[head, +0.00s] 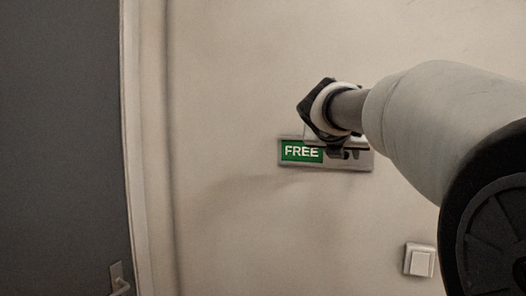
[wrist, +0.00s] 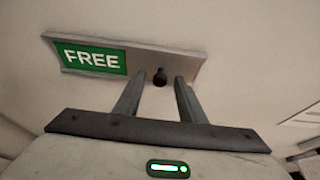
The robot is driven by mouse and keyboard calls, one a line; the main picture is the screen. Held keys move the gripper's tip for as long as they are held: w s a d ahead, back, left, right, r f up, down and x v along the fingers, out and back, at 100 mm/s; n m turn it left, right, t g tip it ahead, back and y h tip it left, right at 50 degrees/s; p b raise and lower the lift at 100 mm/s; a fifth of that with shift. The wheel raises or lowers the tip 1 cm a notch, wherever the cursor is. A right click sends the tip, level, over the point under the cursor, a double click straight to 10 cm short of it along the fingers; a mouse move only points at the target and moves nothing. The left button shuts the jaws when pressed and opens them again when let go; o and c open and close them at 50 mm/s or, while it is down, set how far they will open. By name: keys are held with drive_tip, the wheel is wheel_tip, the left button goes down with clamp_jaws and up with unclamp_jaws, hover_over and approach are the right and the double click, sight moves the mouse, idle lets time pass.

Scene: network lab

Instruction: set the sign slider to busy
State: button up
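The sign (head: 365,163) is a grey plate on the wall, with a green panel reading FREE (head: 301,152) at its left end. In the wrist view the sign (wrist: 190,67) spans the upper middle, with the green FREE panel (wrist: 90,60) at its left. A small dark knob (wrist: 160,77) stands on the plate right of the panel. My gripper (wrist: 160,80) is open, with one finger on each side of the knob and visible gaps between. In the head view my gripper (head: 342,152) is in front of the sign's right part and hides some of it.
A white light switch (head: 419,261) is on the wall below right of the sign. A dark door (head: 60,140) with a handle (head: 118,280) and a pale frame is at the left. The wall between door frame and sign is bare.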

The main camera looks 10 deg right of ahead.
drive_tip(key=shift+c, duration=0.2)
clamp_jaws()
drive_tip(key=w+a+p, duration=0.1)
drive_tip(key=w+a, duration=0.1)
drive_tip(key=a, duration=0.1)
drive_tip(key=w+a+p, duration=0.2)
drive_tip(key=a, duration=0.1)
drive_tip(key=w+a+p, duration=0.2)
drive_tip(key=w+a, duration=0.1)
drive_tip(key=a, duration=0.1)
drive_tip(key=shift+a+r, duration=0.1)
drive_tip(key=shift+r, duration=0.05)
drive_tip(key=shift+a, duration=0.15)
drive_tip(key=shift+o, duration=0.2)
unclamp_jaws()
drive_tip(key=shift+a, duration=0.1)
